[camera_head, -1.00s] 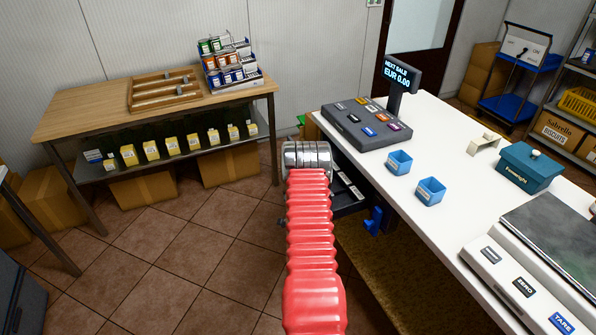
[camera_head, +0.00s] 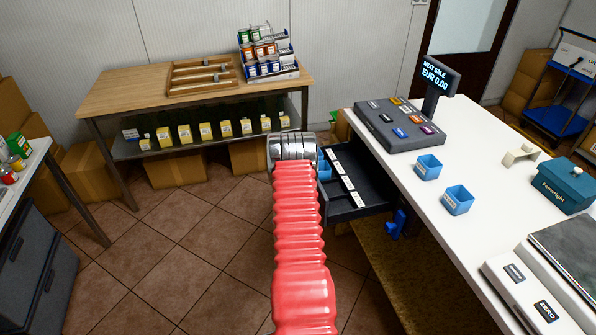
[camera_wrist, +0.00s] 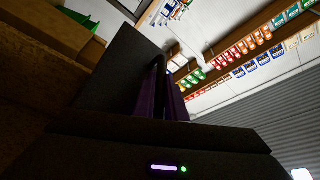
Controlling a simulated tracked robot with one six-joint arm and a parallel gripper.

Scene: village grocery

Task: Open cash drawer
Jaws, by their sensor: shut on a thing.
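The cash drawer (camera_head: 372,199) is a dark grey tray under the white counter. It stands pulled out to the left of the counter, with pale labelled compartments showing inside. My red ribbed arm and its silver wrist cover the drawer's left front in the head view, so its handle and my fingers are hidden there.
The counter (camera_head: 478,170) carries a till keypad (camera_head: 385,140), a display, two blue cups (camera_head: 428,167) and a scale. A blue hook (camera_head: 396,225) hangs below the drawer. A wooden table (camera_head: 130,90) stands behind; tiled floor left of my arm is clear.

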